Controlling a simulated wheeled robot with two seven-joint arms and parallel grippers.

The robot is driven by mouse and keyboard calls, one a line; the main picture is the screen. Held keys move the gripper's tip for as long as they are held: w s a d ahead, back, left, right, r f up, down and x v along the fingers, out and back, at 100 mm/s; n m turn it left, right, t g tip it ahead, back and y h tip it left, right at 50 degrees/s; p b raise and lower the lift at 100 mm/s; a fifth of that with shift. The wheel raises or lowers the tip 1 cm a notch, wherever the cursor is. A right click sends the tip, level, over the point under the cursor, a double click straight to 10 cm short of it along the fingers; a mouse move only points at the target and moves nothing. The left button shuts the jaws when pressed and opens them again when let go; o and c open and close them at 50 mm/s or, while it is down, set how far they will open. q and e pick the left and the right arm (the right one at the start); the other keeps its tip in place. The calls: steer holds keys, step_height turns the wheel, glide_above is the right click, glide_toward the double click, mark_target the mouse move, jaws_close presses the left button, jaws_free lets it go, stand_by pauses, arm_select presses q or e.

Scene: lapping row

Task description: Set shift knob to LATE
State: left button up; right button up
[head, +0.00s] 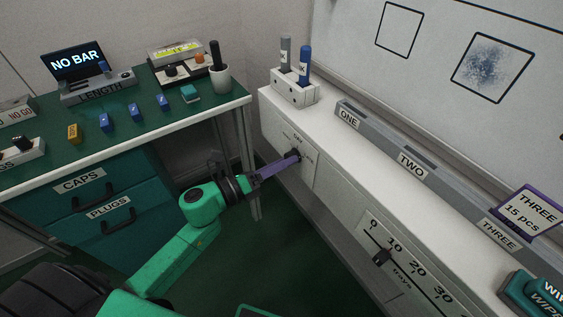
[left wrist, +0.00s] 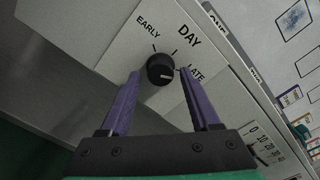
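The shift knob (left wrist: 160,69) is a round black dial on a white panel (left wrist: 120,30), with labels EARLY, DAY and LATE around it. A pale mark shows on the knob's lower right part in the left wrist view; I cannot tell for sure which label it points to. My left gripper (left wrist: 160,75) is open, with one purple finger on each side of the knob and gaps to both. In the head view my left gripper (head: 293,160) reaches the panel front and largely hides the knob (head: 291,153). My right gripper is not in view.
Above are a marker holder (head: 294,97) and a ledge labelled ONE, TWO, THREE (head: 385,142). A green bench (head: 130,135) with drawers stands left. The floor between is clear.

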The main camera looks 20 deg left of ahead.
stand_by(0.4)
arm_select(q)
steer(key=v, duration=1.4)
steer(key=shift+s, duration=0.3)
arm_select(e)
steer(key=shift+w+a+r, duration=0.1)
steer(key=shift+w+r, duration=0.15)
arm_select(q)
steer(key=shift+a, duration=0.15)
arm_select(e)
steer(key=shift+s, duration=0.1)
